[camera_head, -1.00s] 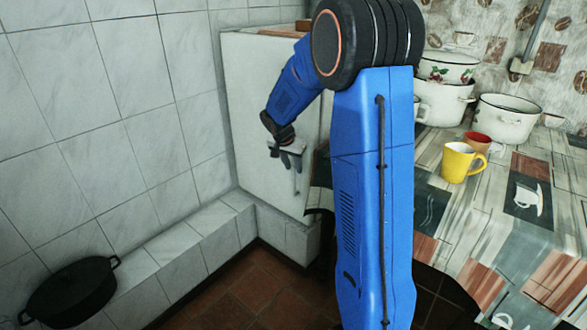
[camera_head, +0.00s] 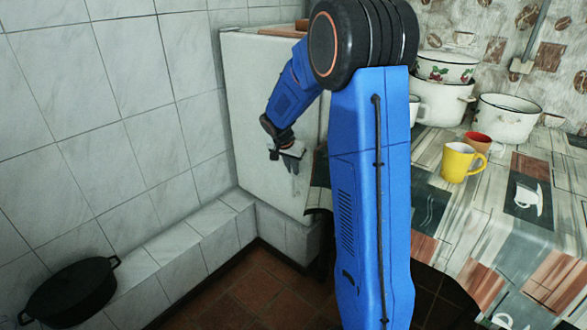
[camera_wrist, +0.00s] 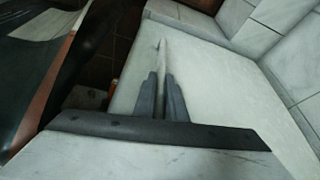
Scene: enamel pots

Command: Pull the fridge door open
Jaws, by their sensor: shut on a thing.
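The white fridge (camera_head: 258,85) stands against the tiled wall. I see no gap at its door in the head view. My gripper (camera_head: 292,165) is at the right part of the door front. In the wrist view my gripper (camera_wrist: 162,90) has its two grey fingers on either side of the slim, light upright door handle (camera_wrist: 161,52), shut on it. The door surface (camera_wrist: 215,85) spreads behind the fingers. In the head view the fingers cover most of the handle, and my arm hides part of the fridge's right side.
A patterned counter (camera_head: 430,215) runs along the right, with white pots (camera_head: 508,122), a yellow mug (camera_head: 460,163) and a red mug (camera_head: 478,142). A black pan (camera_head: 70,292) sits at lower left on a tiled ledge (camera_head: 165,262). Brown floor (camera_head: 262,290) lies below.

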